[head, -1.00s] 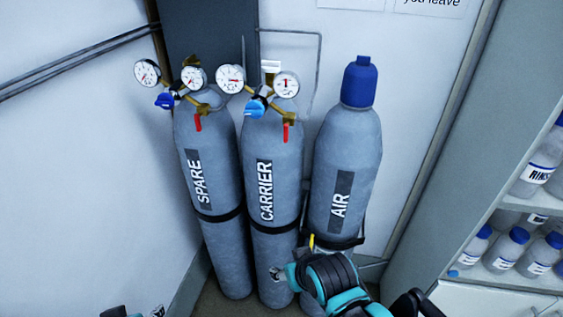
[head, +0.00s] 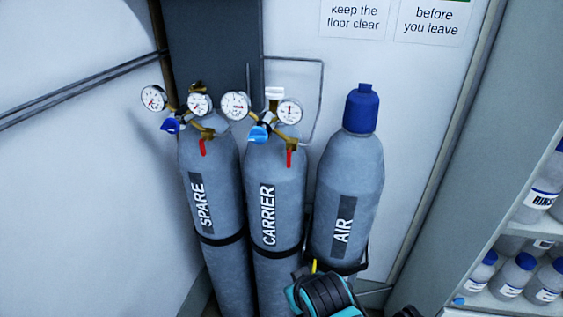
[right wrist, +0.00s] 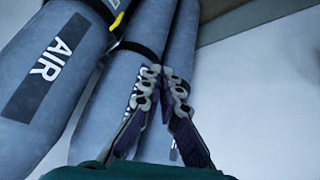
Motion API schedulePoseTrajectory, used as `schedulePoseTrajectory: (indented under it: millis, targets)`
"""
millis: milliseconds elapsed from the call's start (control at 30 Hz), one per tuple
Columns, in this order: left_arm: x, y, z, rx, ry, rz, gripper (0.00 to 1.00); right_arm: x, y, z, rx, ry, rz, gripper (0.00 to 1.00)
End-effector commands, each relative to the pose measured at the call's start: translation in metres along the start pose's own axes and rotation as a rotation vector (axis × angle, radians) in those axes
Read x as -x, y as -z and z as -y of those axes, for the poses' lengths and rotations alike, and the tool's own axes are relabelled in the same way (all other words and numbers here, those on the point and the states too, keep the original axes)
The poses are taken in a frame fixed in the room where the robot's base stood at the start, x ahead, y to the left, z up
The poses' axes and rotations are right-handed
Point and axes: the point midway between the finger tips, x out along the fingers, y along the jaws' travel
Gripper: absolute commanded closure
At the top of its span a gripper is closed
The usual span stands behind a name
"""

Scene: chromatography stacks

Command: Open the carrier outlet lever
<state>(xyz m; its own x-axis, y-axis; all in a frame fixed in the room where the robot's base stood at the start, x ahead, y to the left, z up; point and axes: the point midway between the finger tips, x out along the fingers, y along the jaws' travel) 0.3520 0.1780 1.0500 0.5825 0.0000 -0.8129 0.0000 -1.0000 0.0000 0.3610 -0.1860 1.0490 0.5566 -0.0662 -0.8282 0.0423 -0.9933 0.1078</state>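The CARRIER cylinder (head: 276,225) stands in the middle of three grey cylinders. Its red outlet lever (head: 289,158) hangs down below the right gauge of its regulator, beside a blue knob (head: 259,134). Nothing touches the lever. My right arm is low in front of the AIR cylinder in the head view, with its gripper hidden or out of frame there. In the right wrist view my right gripper (right wrist: 164,72) has its fingertips nearly together, with nothing seen between them, in front of the cylinders. My left gripper is not in view.
The SPARE cylinder (head: 216,245) at left has a similar red lever (head: 203,147) and blue knob. The AIR cylinder (head: 361,170) at right wears a blue cap. A bottle shelf (head: 490,225) stands at the far right. Space in front of the regulators is clear.

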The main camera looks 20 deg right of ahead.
Motion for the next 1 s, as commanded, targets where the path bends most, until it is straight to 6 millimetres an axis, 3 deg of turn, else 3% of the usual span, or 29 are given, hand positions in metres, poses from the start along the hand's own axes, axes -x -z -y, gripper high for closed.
schedulePoseTrajectory:
  millis: [300,467,700,833,1000]
  targets:
    - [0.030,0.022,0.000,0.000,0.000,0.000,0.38,0.008,0.083,-0.030,0.405,-0.334,0.086,1.00]
    - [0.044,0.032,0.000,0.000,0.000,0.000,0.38,0.016,0.139,-0.032,0.585,-0.547,0.086,1.00]
    - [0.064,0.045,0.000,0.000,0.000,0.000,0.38,0.042,0.219,-0.004,0.782,-0.884,0.022,1.00]
    - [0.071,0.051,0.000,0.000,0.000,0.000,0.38,0.058,0.247,0.018,0.836,-1.030,-0.026,1.00]
    - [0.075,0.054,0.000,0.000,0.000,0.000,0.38,0.072,0.263,0.039,0.865,-1.145,-0.072,1.00]
